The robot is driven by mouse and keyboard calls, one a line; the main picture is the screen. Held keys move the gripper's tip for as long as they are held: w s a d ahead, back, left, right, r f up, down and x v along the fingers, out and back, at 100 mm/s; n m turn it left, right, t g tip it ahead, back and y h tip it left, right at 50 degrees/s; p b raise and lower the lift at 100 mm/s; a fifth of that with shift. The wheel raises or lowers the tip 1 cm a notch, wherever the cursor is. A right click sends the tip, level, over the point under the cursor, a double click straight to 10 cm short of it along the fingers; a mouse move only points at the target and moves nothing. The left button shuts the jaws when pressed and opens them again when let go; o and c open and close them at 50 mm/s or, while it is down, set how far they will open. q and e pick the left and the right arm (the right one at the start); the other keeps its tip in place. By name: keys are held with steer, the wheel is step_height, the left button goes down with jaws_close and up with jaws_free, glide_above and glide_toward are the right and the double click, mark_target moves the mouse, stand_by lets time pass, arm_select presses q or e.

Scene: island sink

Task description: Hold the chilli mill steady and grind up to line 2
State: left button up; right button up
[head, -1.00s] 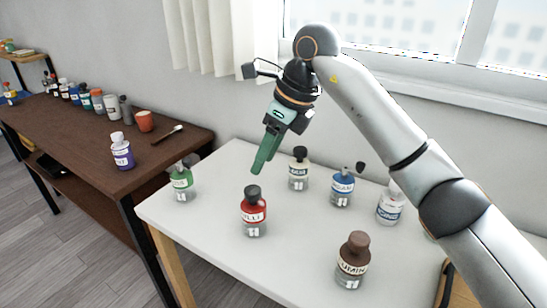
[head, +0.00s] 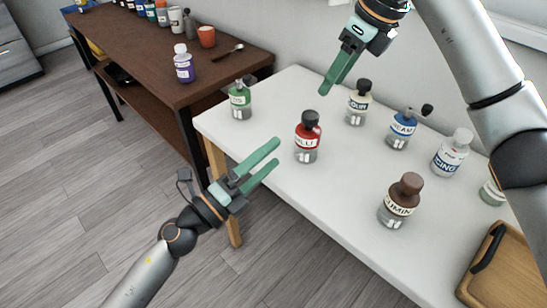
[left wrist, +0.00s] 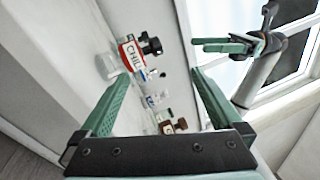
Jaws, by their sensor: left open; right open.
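The chilli mill (head: 307,143), with a red band, dark knob and clear lower body, stands upright on the white table. It also shows in the left wrist view (left wrist: 131,56), sideways in the picture. White marks on its lower body are too small to read. My left gripper (head: 277,152) is open and empty, its fingers pointing at the mill from the table's left edge, apart from it. My right gripper (head: 328,88) hangs above the table, behind the mill in the picture, open and empty with fingers close together. It also shows in the left wrist view (left wrist: 225,44).
The cumin mill (head: 400,202) stands front right. Behind are a green mill (head: 240,102), a cream mill (head: 358,104), a blue mill (head: 401,130) and a white one (head: 451,154). A wooden tray (head: 508,268) lies at right. A brown table (head: 205,62) stands behind left.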

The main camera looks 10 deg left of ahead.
mark_target(315, 134)
arm_select(q)
steer(key=w+f+m, duration=0.1)
steer(key=m, duration=0.3)
steer(key=m+g, duration=0.1)
steer(key=m, duration=0.3)
steer(key=w+d+f+m+g, duration=0.1)
steer(key=m, duration=0.3)
steer(key=shift+w+f+m, duration=0.3)
steer(key=shift+m, duration=0.1)
steer(key=m, duration=0.1)
steer(key=w+f+m+y, duration=0.1)
steer(key=m, duration=0.1)
steer(key=x, duration=1.2)
steer(key=shift+w+d+f, duration=0.1)
steer(key=shift+w+f, duration=0.05)
steer(key=shift+f, duration=0.05)
steer(key=shift+c, duration=0.4)
steer(key=c, duration=1.4)
